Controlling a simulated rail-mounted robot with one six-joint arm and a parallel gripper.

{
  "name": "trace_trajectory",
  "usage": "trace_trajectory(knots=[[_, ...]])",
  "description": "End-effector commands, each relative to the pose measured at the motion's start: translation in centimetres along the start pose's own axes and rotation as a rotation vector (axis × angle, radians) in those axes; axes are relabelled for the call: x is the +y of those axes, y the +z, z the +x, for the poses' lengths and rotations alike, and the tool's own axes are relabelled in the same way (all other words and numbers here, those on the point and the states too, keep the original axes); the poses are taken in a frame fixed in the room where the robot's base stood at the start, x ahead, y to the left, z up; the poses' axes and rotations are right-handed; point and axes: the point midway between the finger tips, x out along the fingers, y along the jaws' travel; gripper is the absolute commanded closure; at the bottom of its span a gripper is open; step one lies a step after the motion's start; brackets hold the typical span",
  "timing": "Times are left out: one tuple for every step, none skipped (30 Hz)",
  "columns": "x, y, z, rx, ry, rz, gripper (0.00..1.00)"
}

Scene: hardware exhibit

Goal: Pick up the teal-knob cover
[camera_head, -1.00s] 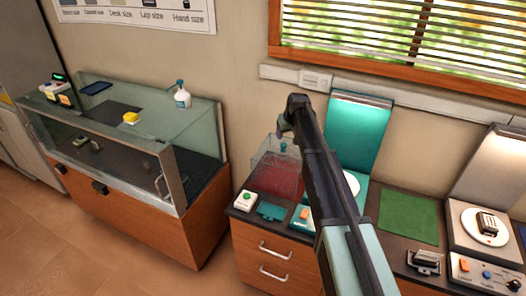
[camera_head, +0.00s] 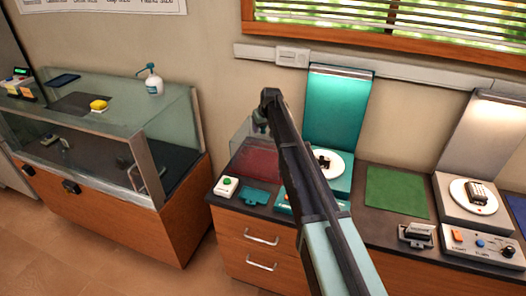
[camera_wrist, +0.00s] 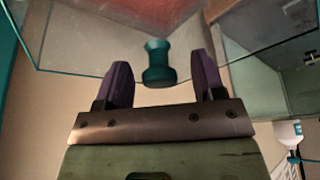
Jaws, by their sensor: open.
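The teal-knob cover (camera_head: 243,143) is a clear box standing over a dark red surface at the left end of the counter. Its teal knob (camera_wrist: 157,62) shows in the wrist view, between the two purple fingers of my gripper (camera_wrist: 160,70). The fingers are open, with a visible gap on each side of the knob. My arm hides the right part of the cover.
A teal station with a white disc (camera_head: 328,163) stands just right of the cover, partly behind my arm. A green-button box (camera_head: 226,186) and a teal tray (camera_head: 256,197) lie in front. A glass display case (camera_head: 170,135) stands left; a green mat (camera_head: 396,192) lies right.

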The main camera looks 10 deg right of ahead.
Motion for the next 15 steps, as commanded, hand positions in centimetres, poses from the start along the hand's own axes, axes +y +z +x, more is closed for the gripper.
trace_trajectory(knots=[[0.01, 0.08, 0.54, 0.000, 0.000, 0.000, 0.37], [0.00, 0.03, 0.41, 0.000, 0.000, 0.000, 0.37], [0.00, -0.01, 0.23, 0.000, 0.000, 0.000, 0.37], [0.00, -0.02, 0.17, 0.000, 0.000, 0.000, 0.37], [0.00, -0.02, 0.16, 0.000, 0.000, 0.000, 0.37], [0.01, -0.02, 0.15, 0.000, 0.000, 0.000, 0.39], [0.01, -0.02, 0.14, 0.000, 0.000, 0.000, 0.43], [0.01, -0.02, 0.14, 0.000, 0.000, 0.000, 0.48], [0.01, -0.02, 0.14, 0.000, 0.000, 0.000, 0.54], [0.01, -0.02, 0.14, 0.000, 0.000, 0.000, 0.58], [0.01, -0.01, 0.13, 0.000, 0.000, 0.000, 0.63], [0.01, -0.01, 0.13, 0.000, 0.000, 0.000, 0.69], [0.01, -0.01, 0.13, 0.000, 0.000, 0.000, 0.74], [0.01, -0.01, 0.13, 0.000, 0.000, 0.000, 0.78], [0.01, -0.01, 0.14, 0.000, 0.000, 0.000, 0.84]])
